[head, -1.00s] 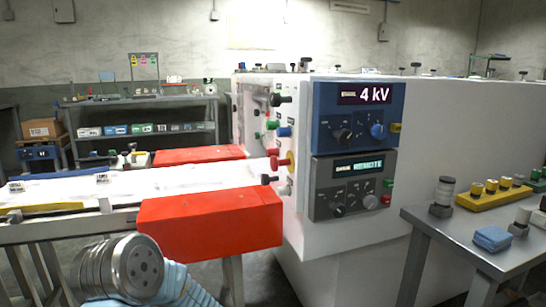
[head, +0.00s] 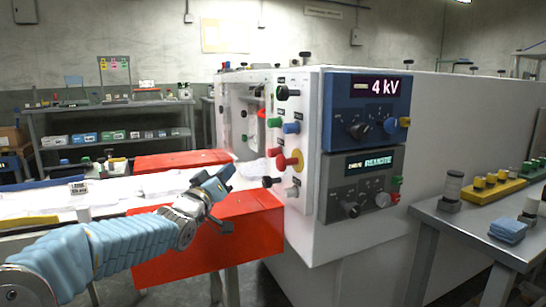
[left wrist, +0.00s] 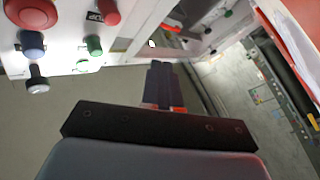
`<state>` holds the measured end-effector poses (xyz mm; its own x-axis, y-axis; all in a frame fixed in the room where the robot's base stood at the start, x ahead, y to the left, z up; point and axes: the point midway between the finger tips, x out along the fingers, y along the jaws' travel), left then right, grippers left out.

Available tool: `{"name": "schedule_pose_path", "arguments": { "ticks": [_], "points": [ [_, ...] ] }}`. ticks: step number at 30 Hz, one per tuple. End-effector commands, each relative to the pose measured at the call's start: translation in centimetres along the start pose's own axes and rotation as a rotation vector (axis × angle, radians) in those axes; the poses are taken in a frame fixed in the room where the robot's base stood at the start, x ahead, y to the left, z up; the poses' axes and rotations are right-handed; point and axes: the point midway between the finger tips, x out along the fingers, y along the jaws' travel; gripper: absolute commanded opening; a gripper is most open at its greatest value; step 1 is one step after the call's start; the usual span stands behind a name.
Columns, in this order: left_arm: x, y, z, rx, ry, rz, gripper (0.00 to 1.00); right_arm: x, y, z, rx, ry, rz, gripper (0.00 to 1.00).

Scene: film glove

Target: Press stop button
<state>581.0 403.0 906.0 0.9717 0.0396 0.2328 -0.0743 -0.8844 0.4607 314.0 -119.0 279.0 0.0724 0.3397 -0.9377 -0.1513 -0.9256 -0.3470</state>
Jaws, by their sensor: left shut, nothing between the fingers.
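The white side panel of the machine carries several knobs and buttons in the head view. Among them are a red button (head: 275,152), a red button on a yellow base (head: 293,161), a blue one (head: 291,128) and a green one (head: 274,122). Which is the stop button cannot be told in the head view. The left wrist view shows a red button (left wrist: 97,10) by a partly legible label ending in "OP". My left gripper (head: 218,187) is shut and empty, left of and below these buttons, apart from them. It also shows in the left wrist view (left wrist: 162,78).
A red guard block (head: 210,240) lies under my left gripper, beside the white conveyor bed (head: 110,198). The front panel has a "4 kV" display (head: 374,88) and a "REMOTE" display (head: 372,162). A grey table (head: 450,225) stands right. Open space lies between gripper and panel.

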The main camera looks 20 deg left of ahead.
Motion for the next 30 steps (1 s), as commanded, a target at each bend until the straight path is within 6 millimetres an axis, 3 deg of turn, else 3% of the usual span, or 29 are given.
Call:
{"name": "schedule_pose_path", "arguments": {
  "ticks": [3,8,20,30],
  "points": [
    [-0.5,0.6,-2.3,0.011,0.042,0.016,0.0,0.2,0.1,0.0,0.001,0.001,0.001,0.43],
    [-0.8,1.0,-3.4,0.015,0.061,0.026,0.0,0.2,0.2,0.0,0.001,0.001,0.001,0.43],
    [-0.5,1.1,-3.2,0.014,0.061,0.025,0.0,0.2,0.1,0.0,0.001,0.001,0.001,0.43],
    [2.6,3.5,-1.4,0.012,0.059,0.028,0.0,-0.6,-0.4,0.1,-0.002,-0.003,-0.002,0.43]
  ]
}}
